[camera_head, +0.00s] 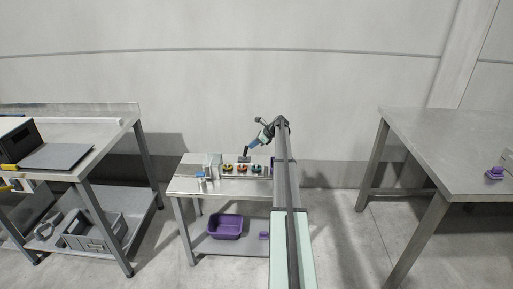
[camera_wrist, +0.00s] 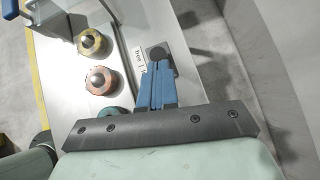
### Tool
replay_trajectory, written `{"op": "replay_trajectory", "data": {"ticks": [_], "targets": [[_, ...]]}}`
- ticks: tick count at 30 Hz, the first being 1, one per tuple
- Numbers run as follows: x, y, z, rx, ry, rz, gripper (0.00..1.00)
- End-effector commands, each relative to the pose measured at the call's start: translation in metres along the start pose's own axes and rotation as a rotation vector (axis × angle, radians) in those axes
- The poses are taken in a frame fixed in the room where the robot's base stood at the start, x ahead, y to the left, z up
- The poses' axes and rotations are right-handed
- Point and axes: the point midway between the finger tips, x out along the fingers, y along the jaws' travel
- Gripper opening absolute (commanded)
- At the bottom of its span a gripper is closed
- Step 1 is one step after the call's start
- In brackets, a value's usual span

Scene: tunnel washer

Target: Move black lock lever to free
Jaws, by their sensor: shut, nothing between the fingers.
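The black lock lever (camera_wrist: 158,53) shows in the wrist view as a dark round knob on a grey square plate, beside a white label reading "free" (camera_wrist: 138,58). My gripper (camera_wrist: 158,72) is shut and empty. Its blue fingers point at the lever and overlap the near edge of its plate; I cannot tell whether they touch it. The fingers hide part of the lever, so its angle is unclear. In the head view my gripper (camera_head: 244,157) is low over the back of the small steel table (camera_head: 205,187), and the lever cannot be made out.
A grey box (camera_head: 198,163) stands at the table's left. A purple bin (camera_head: 226,226) is on the lower shelf. The wall is close behind.

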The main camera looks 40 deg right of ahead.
Motion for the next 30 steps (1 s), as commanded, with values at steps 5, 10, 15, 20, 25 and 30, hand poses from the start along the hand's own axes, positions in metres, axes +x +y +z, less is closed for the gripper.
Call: {"op": "replay_trajectory", "data": {"ticks": [5, 10, 15, 20, 25, 30], "targets": [[0.007, 0.004, 0.019, -0.026, 0.166, -0.023, 0.00], [0.016, 0.007, 0.035, -0.048, 0.322, -0.044, 0.00], [0.025, 0.009, 0.045, -0.067, 0.466, -0.063, 0.00], [0.034, 0.011, 0.053, -0.081, 0.578, -0.078, 0.00], [0.040, 0.013, 0.057, -0.085, 0.617, -0.083, 0.00], [0.044, 0.015, 0.060, -0.084, 0.615, -0.084, 0.00]]}}
